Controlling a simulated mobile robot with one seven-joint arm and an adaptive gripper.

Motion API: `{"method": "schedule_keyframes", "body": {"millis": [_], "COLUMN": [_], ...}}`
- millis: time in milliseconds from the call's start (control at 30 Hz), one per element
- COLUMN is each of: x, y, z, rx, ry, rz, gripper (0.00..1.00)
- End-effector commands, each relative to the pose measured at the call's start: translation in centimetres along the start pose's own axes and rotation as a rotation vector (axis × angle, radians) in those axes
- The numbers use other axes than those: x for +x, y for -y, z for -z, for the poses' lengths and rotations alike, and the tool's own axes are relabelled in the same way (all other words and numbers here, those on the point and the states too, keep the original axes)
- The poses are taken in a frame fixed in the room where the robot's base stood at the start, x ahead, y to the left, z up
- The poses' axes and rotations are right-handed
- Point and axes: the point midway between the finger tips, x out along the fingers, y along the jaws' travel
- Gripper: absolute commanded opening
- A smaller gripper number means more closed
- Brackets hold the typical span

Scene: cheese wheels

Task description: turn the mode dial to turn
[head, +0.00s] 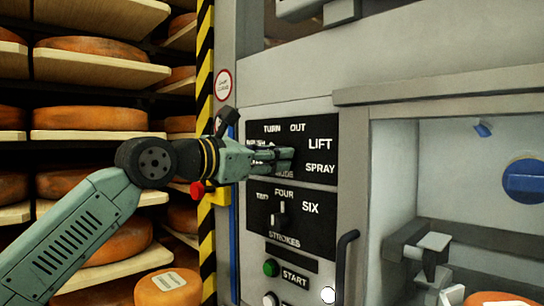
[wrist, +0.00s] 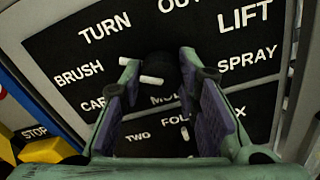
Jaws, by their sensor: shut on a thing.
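The mode dial (wrist: 160,68) is a dark knob on a black label plate (wrist: 70,65), with BRUSH, TURN, OUT, LIFT and SPRAY in white around it. A short white mark (wrist: 151,80) shows on the knob and lies roughly level in the wrist view; I cannot tell for sure which word it points at. TURN is at the knob's upper left. My gripper (wrist: 163,75) has one finger on each side of the knob and is shut on it. In the head view my gripper (head: 288,158) reaches the plate from the left and hides the dial.
The strokes dial (head: 279,213), marked TWO, FOUR and SIX, sits just below. Under it are a green START button (head: 271,267) and a dark handle (head: 345,262). A red stop button (head: 197,189) is close under my wrist. Cheese shelves (head: 100,67) stand left.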

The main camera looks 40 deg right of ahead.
Motion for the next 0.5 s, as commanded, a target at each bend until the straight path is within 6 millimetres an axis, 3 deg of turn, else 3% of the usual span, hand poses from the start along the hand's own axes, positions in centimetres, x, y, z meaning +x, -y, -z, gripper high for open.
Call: {"method": "schedule_keyframes", "body": {"millis": [500], "x": [0.01], "y": [0.06], "z": [0.01], "rx": [0.419], "ry": [0.0], "rz": [0.002], "gripper": [0.02]}}
